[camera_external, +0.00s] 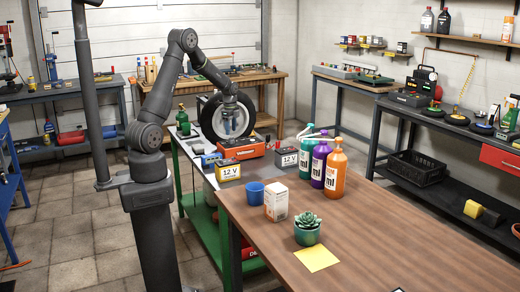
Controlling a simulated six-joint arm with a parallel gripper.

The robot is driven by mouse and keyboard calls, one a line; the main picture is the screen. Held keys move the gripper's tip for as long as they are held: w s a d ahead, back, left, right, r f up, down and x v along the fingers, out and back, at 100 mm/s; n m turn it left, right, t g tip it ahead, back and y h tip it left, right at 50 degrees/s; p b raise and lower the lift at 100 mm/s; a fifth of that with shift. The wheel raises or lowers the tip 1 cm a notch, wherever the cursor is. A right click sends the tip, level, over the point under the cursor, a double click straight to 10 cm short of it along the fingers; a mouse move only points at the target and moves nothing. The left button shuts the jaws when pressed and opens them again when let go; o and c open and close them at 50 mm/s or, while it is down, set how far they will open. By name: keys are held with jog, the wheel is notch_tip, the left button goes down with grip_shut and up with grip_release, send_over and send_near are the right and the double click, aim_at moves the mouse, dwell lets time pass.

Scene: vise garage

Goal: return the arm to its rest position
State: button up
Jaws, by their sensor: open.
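My gripper (231,127) hangs at the end of my arm, pointing down in front of a wheel with a black tire (209,118). It is above an orange-red device (250,149) on the bench. The jaws look small at this distance, with no object seen between them. My arm rises from its base at the left, bends at the elbow and reaches right and down toward the bench. Whether the gripper touches the wheel cannot be told from this one view.
Yellow-topped (228,170) and grey 12 V batteries (286,158) stand near the gripper. A blue cup (254,193), white box (276,202), potted succulent (307,231) and several bottles (335,174) stand on the wooden table (410,243). The table's front right is mostly clear.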

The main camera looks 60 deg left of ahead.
notch_tip(320, 180, down, 6)
jog(key=shift+r, duration=0.2)
jog(key=n, duration=0.3)
jog(key=shift+r+n, duration=0.1)
jog(key=shift+n, duration=0.3)
jog(key=n, duration=0.8)
jog(key=shift+n, duration=2.2)
